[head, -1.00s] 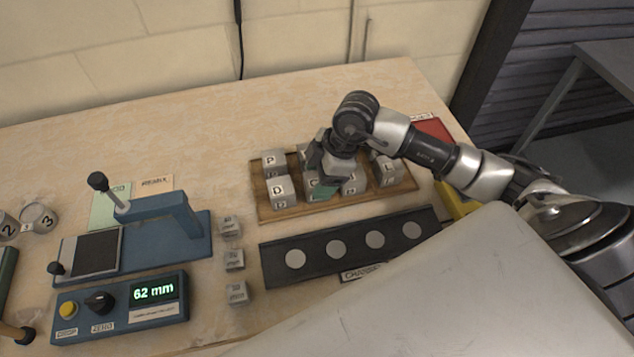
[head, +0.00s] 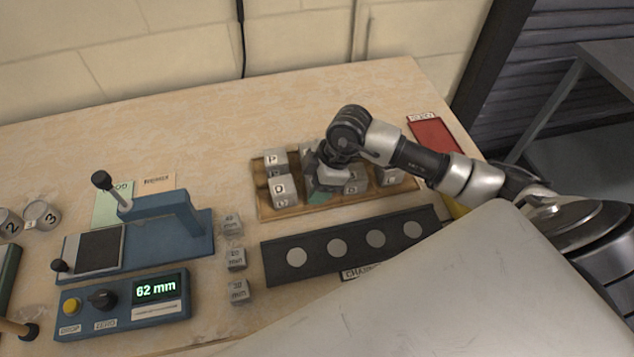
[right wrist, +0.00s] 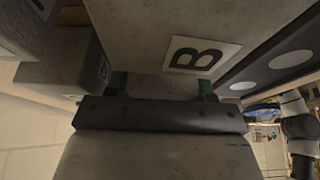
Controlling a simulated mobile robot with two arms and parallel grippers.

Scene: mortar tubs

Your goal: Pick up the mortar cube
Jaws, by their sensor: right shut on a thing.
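The mortar cubes stand in a wooden tray (head: 376,194); cubes marked P (head: 275,160) and D (head: 283,190) are at its left end. My right gripper (head: 318,186) is down in the middle of the tray, right of the D cube. In the right wrist view, a grey cube marked B (right wrist: 210,30) fills the space in front of my right gripper (right wrist: 162,85), between its green-edged fingers. The gripper is shut on this B cube. In the head view the gripper and wrist mostly hide that cube. My left gripper is not in view.
A dark strip with several pale discs (head: 335,248) lies in front of the tray. A blue drop gauge (head: 160,225) and a readout box (head: 122,305) showing 62 mm are at left. Small mm blocks (head: 235,258) stand between. A red mat (head: 433,136) lies at the right.

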